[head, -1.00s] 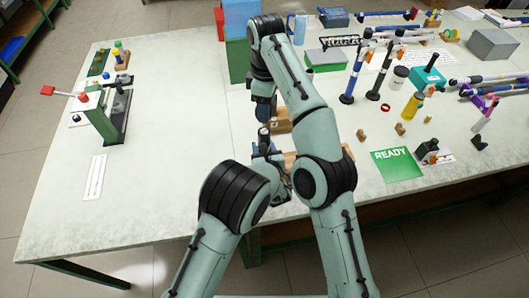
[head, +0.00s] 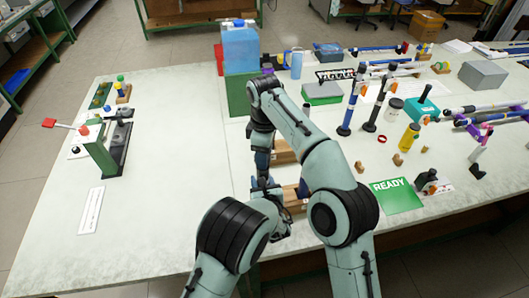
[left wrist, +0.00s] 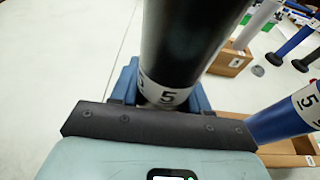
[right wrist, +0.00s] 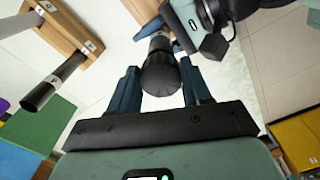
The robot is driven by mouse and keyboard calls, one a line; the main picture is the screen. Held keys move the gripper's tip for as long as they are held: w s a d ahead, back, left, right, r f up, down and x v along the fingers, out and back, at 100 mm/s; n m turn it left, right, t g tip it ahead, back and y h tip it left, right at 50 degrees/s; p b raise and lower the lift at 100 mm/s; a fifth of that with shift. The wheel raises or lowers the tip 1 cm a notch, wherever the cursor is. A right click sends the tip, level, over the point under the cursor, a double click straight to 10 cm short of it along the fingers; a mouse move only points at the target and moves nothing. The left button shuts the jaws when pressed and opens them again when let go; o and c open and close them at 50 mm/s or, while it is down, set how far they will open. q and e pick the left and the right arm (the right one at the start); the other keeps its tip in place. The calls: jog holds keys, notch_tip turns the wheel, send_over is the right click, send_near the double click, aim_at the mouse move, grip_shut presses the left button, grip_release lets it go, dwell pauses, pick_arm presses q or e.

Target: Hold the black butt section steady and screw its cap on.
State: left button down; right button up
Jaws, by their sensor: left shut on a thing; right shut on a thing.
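The black butt section (left wrist: 185,45) stands in my left gripper (left wrist: 160,95), which is shut around it near a white label marked 5. My right gripper (right wrist: 160,88) is shut on the black cap (right wrist: 160,75), which shows end-on between its blue fingers. In the right wrist view, the butt section (right wrist: 158,43) shows just beyond the cap, roughly in line with it, with my left gripper (right wrist: 205,42) at its side. In the head view, my right gripper (head: 262,162) is above my left; the arms partly hide the work. I cannot tell whether the threads are engaged.
A wooden block (right wrist: 65,25) holding a dark tube (right wrist: 52,85) is near my grippers. A green READY card (head: 397,195) and upright rods (head: 350,108) are to the right. The left table surface (head: 170,190) is mostly clear.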

jog(key=shift+f, duration=0.1)
jog(key=shift+f, duration=0.8)
jog(key=shift+f, duration=0.55)
